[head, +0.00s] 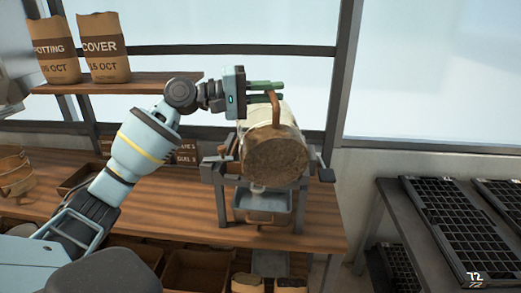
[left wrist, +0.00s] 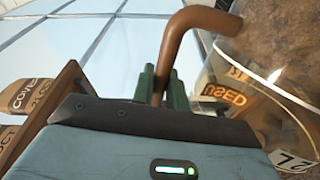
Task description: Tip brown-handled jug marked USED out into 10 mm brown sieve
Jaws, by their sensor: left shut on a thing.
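My left gripper (head: 264,90) is shut on the brown handle (head: 275,108) of a clear jug (head: 287,112). The handle also shows between the green fingers in the left wrist view (left wrist: 168,65), beside the USED label (left wrist: 224,94). The jug is held tilted over the grey stand, and a round brown face (head: 275,157) of soil-like material points towards the head camera. I cannot tell whether this is its mouth or base. The 10 mm brown sieve cannot be made out; the jug covers the top of the stand. My right gripper is out of view.
The grey stand (head: 222,205) is on the wooden bench (head: 150,212), with a blue-grey tray (head: 262,203) below the jug. COVER (head: 104,48) and POTTING (head: 53,52) bags stand on the upper shelf. Black cell trays (head: 470,235) lie on the right table.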

